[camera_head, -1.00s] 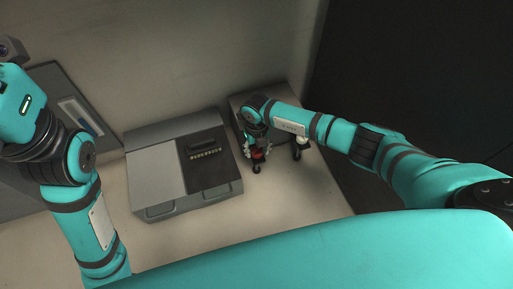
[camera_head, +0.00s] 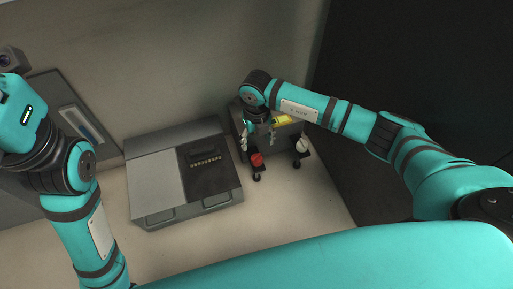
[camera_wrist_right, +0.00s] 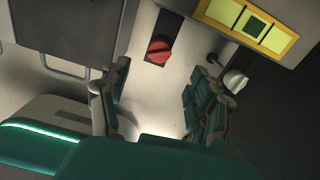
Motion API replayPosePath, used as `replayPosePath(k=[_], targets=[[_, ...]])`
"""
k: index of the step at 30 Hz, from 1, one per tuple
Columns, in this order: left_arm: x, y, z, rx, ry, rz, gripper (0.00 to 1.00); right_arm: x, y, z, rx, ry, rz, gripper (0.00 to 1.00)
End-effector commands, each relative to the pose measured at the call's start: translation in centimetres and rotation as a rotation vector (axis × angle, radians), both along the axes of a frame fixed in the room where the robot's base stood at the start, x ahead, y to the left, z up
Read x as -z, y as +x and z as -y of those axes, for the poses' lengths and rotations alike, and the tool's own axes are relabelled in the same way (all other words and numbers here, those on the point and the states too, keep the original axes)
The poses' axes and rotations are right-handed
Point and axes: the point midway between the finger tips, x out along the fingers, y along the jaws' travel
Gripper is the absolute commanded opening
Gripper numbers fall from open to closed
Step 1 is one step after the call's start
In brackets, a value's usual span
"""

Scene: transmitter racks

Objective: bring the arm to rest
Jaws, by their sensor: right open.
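My right arm (camera_head: 315,110) reaches in from the right in the head view. Its gripper (camera_head: 257,138) points down over the grey unit at the back. In the right wrist view my right gripper (camera_wrist_right: 160,100) has its two fingers wide apart with nothing between them. A red knob (camera_wrist_right: 160,50) on a dark plate lies beyond the fingertips, apart from them; it also shows in the head view (camera_head: 257,160). My left arm (camera_head: 98,225) stands at the left side of the head view, and its fingers do not show.
A white knob (camera_head: 302,145) stands right of the red one. A yellow-framed panel (camera_head: 282,120) is on the grey unit behind. A large grey cabinet (camera_head: 155,180) with handles stands left of the right gripper. A dark wall (camera_head: 420,60) is at the right.

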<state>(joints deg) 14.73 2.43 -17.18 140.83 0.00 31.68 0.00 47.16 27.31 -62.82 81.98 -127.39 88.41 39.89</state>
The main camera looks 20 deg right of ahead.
Motion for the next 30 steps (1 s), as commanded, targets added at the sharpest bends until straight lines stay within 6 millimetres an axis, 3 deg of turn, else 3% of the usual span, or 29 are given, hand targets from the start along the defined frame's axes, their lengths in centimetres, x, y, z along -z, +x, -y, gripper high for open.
replayPosePath(k=[6,23,26,30], targets=[[0.0,0.0,0.0,0.0,0.0,0.0,0.62,-1.7,0.0,0.0,-0.002,0.0,0.0,0.62],[0.0,0.0,0.0,0.0,-0.001,0.0,0.62,-1.7,-0.2,-0.2,-0.004,0.006,-0.004,0.62],[0.0,0.1,0.0,0.0,-0.001,-0.008,0.62,-1.8,-1.2,-1.7,-0.022,0.054,-0.028,0.62],[0.1,0.5,-0.1,0.001,-0.002,-0.028,0.62,-2.5,-5.2,-6.8,-0.091,0.241,-0.117,0.62]])
